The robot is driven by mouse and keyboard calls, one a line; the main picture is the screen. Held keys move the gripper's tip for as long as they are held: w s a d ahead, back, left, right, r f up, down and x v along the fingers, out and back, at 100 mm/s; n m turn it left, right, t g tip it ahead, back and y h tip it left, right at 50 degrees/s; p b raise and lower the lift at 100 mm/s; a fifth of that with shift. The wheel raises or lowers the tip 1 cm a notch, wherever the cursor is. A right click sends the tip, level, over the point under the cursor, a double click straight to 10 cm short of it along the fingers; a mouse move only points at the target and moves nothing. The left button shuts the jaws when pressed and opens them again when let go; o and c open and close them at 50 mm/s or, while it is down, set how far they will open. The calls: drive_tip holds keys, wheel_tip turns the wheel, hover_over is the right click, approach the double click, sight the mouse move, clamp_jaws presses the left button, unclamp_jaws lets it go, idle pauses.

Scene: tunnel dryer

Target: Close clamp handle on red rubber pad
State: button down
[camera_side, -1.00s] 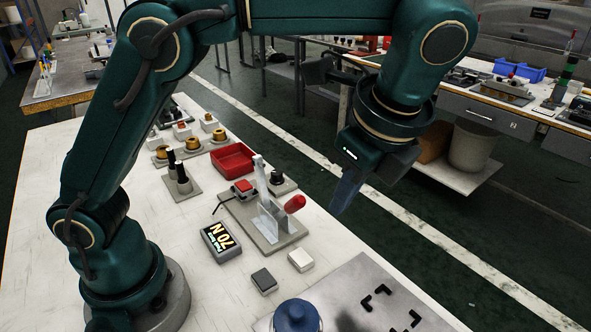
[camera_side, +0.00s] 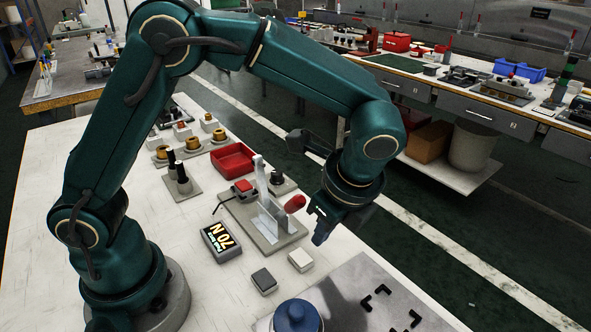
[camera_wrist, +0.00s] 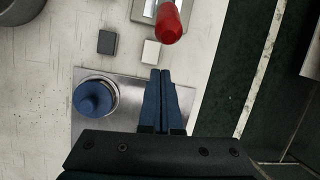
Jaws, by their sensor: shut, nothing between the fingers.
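The clamp stands on a grey base plate (camera_side: 252,229) on the white table in the side view. Its metal lever (camera_side: 260,175) stands upright, and its red handle grip (camera_side: 295,204) sticks out to the right, tilted up. A red rubber pad (camera_side: 243,185) sits on a small block at the left end of the base. My gripper (camera_side: 319,240) is shut and empty, just right of the red grip and slightly lower in the picture, apart from it. In the wrist view the closed blue fingers (camera_wrist: 164,75) point toward the red grip (camera_wrist: 169,22), with a gap between.
A display reading 70 N (camera_side: 221,242) lies in front of the clamp. A dark block (camera_side: 264,280) and a white block (camera_side: 301,260) lie nearby. A metal plate (camera_side: 345,300) with a blue knob (camera_side: 297,316) is at the front. A red tray (camera_side: 232,160) stands behind.

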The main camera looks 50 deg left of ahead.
sight(302, 198)
drive_tip(key=shift+s+a+r, duration=0.15)
drive_tip(key=shift+a+r, duration=0.55)
drive_tip(key=shift+a, duration=0.05)
drive_tip(key=shift+s+a+r, duration=0.1)
drive_tip(key=shift+a+r, duration=0.55)
drive_tip(key=shift+a, duration=0.05)
drive_tip(key=shift+a+r+h, duration=0.65)
drive_tip(key=shift+a+h, duration=0.1)
drive_tip(key=shift+h, duration=0.05)
drive_tip(key=a+h, duration=0.2)
drive_tip(key=a+r+h, duration=0.1)
drive_tip(key=a+h, duration=0.1)
drive_tip(key=a+r+h, duration=0.1)
drive_tip(key=a+h, duration=0.1)
drive_tip(key=shift+a+r+h, duration=0.1)
drive_tip(key=shift+r+h, duration=0.1)
drive_tip(key=shift+h, duration=0.2)
drive_tip(key=shift+a+h, duration=0.4)
drive_tip(key=shift+a, duration=0.65)
drive_tip(key=shift+a, duration=0.15)
